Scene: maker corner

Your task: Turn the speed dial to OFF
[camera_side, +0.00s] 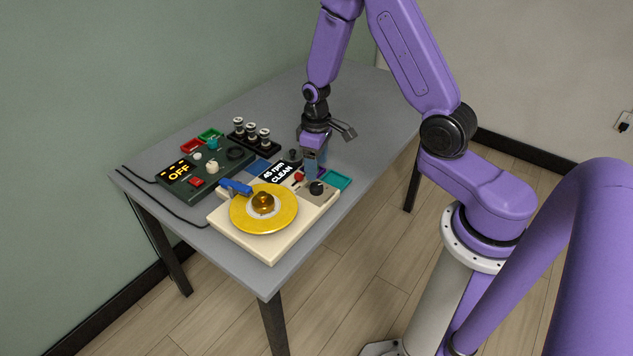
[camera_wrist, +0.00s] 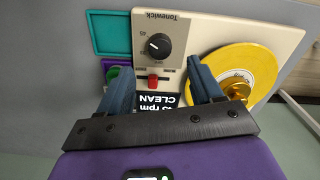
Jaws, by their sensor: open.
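The speed dial is a round black knob (camera_wrist: 158,45) on a grey panel of the cream record player (camera_wrist: 272,33). In the wrist view its white pointer mark lies toward the left, slightly up. Small markings around it are hard to read. In the side view the dial (camera_side: 316,187) sits at the player's right corner. A black sign (camera_side: 280,173) reads "45 rpm CLEAN". My gripper (camera_side: 311,168) is above the player's back edge, pointing down. In the wrist view my gripper (camera_wrist: 161,72) is open, fingers apart and empty, with the dial ahead between them and untouched.
A red slider (camera_wrist: 153,82) is beside the dial. A teal tray (camera_side: 337,180) adjoins the player. A dark green box (camera_side: 190,178) showing "OFF" stands left. The table's right back is clear.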

